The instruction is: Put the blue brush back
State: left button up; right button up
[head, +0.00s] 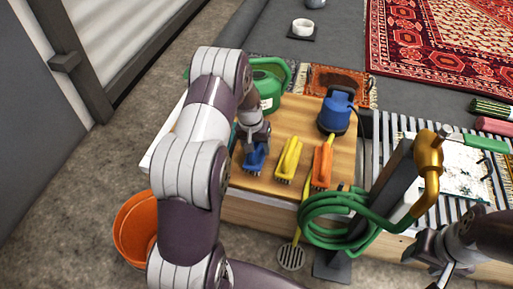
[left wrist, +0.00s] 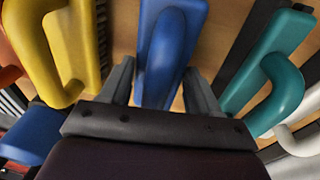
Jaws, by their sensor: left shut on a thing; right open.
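The blue brush (head: 256,158) is at the left of the wooden board, in line with a yellow brush (head: 289,160) and an orange brush (head: 322,166). My left gripper (head: 256,146) comes down over the blue brush and is shut on it. In the left wrist view the blue brush (left wrist: 168,45) lies between my two fingers. I cannot tell whether it touches the board. A teal brush (left wrist: 272,75) lies beside it; in the head view my arm mostly hides that one. My right gripper (head: 440,271) is open and empty at the lower right.
The wooden board (head: 300,115) also bears a green can (head: 268,88) and a blue machine (head: 336,112). A coiled green hose (head: 335,222) hangs on a dark post in front. An orange bucket (head: 133,228) stands at lower left. Patterned rugs (head: 440,40) lie beyond.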

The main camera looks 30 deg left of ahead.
pick_arm(q)
jog(key=shift+f, duration=0.1)
jog(key=o, duration=1.2)
notch_tip(320, 180, up, 12)
jog(key=s+p, duration=0.1)
jog(key=p, duration=0.5)
jog(key=s+d+r+m, duration=0.1)
jog(key=s+d+r, duration=0.3)
jog(key=s, duration=0.5)
jog(key=s+d+r+m, duration=0.2)
jog(key=s+d+r, duration=0.3)
jog(key=s+d, duration=0.3)
jog(key=shift+s+d+y, duration=0.15)
jog(key=shift+s+y, duration=0.25)
jog(key=shift+s, duration=0.55)
